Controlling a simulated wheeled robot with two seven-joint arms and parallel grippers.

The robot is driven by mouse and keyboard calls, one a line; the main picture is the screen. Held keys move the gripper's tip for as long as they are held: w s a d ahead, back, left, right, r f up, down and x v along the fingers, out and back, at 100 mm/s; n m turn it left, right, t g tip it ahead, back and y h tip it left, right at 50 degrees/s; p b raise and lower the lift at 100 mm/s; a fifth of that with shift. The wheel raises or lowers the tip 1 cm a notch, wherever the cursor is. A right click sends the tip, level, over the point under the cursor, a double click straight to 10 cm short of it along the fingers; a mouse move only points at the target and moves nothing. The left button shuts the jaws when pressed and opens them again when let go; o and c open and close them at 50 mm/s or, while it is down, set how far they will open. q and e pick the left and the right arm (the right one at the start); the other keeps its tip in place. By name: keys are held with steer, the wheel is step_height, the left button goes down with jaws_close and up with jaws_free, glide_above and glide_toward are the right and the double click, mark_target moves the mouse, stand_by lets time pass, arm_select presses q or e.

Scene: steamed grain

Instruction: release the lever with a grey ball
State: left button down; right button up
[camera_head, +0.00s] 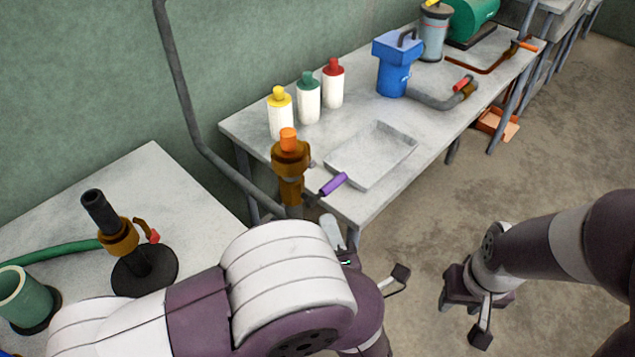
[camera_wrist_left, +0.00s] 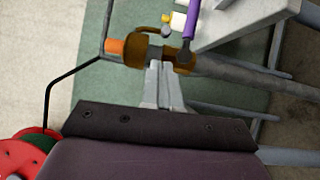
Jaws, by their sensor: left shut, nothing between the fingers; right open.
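A brown valve (camera_head: 291,161) with an orange top stands on a grey pipe beside the near end of the long table. A purple-handled lever (camera_head: 333,184) sticks out from it. A small grey knob (camera_head: 312,163) shows beside the valve; it also appears as a small ball in the left wrist view (camera_wrist_left: 166,31). My left gripper (camera_wrist_left: 158,68) is shut and empty, its fingertips close to the brown valve body; I cannot tell whether they touch. In the head view my left arm mostly hides it. My right gripper (camera_head: 458,288) is open and empty over the floor.
The long table holds a shallow grey tray (camera_head: 372,152), white bottles with yellow, green and red caps (camera_head: 308,101), and a blue container (camera_head: 396,66). A black stand with a brown valve (camera_head: 119,237) is on the left table.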

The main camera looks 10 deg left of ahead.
mark_target(312, 161)
arm_select(q)
steer(key=x, duration=1.4)
steer(key=shift+w+d+f+b, duration=0.2)
steer(key=shift+w+b, duration=0.1)
steer(key=shift+b, duration=0.3)
steer(key=shift+r, duration=0.25)
